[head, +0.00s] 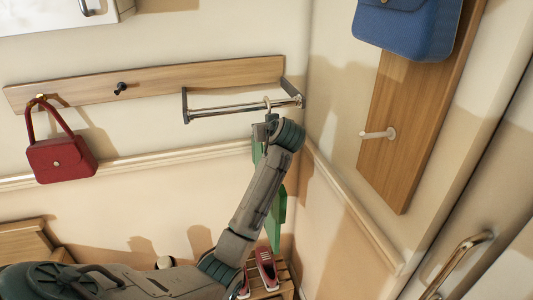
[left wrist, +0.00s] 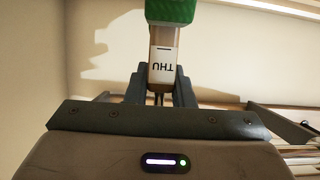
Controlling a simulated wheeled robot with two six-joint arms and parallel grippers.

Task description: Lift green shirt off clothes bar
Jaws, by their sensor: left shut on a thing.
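The green shirt (head: 278,218) hangs at the right end of the metal clothes bar (head: 225,108), largely hidden behind my left arm. Its hanger hook (head: 267,103) shows at the bar; I cannot tell whether it still rests on it. My left gripper (head: 270,122) is just below the bar. In the left wrist view, the left gripper (left wrist: 160,88) is shut on the wooden hanger (left wrist: 163,54), which bears a white label reading THU upside down. Green cloth (left wrist: 170,10) shows at the top edge there. My right gripper is not in view.
A red handbag (head: 61,158) hangs from a peg on the left of the wooden wall board (head: 160,82). A blue bag (head: 408,28) hangs on the right wall board above an empty white peg (head: 378,134). Red shoes (head: 265,270) sit on a wooden rack below.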

